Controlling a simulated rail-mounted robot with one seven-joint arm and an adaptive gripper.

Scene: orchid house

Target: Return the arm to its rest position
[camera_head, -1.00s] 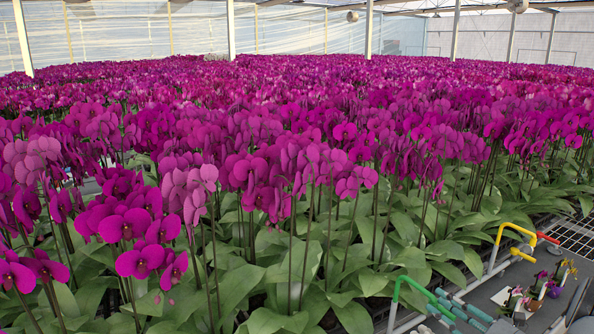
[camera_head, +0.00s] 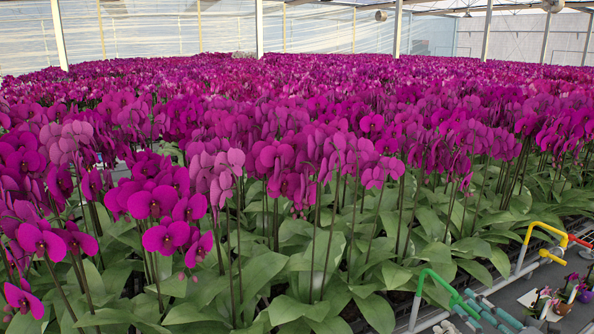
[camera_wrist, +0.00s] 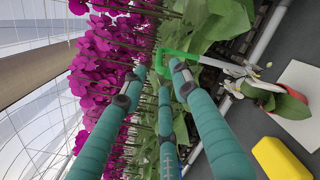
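My gripper (camera_wrist: 160,85) has teal fingers with dark joints, seen in the wrist view. The fingers are spread apart, with a gap between their tips and nothing held. They point toward the orchid bed (camera_wrist: 105,50). The bent green pipe (camera_wrist: 190,57) shows just past and beside the fingertips in the wrist view. In the head view, teal finger-like parts (camera_head: 490,314) show low at the right, beside the green pipe (camera_head: 432,275). The rest of my arm is hidden from the head view.
Dense purple orchids (camera_head: 290,160) fill most of the head view. A yellow pipe (camera_head: 545,228) stands at the right. Small potted orchids (camera_head: 543,300) stand on a grey bench.

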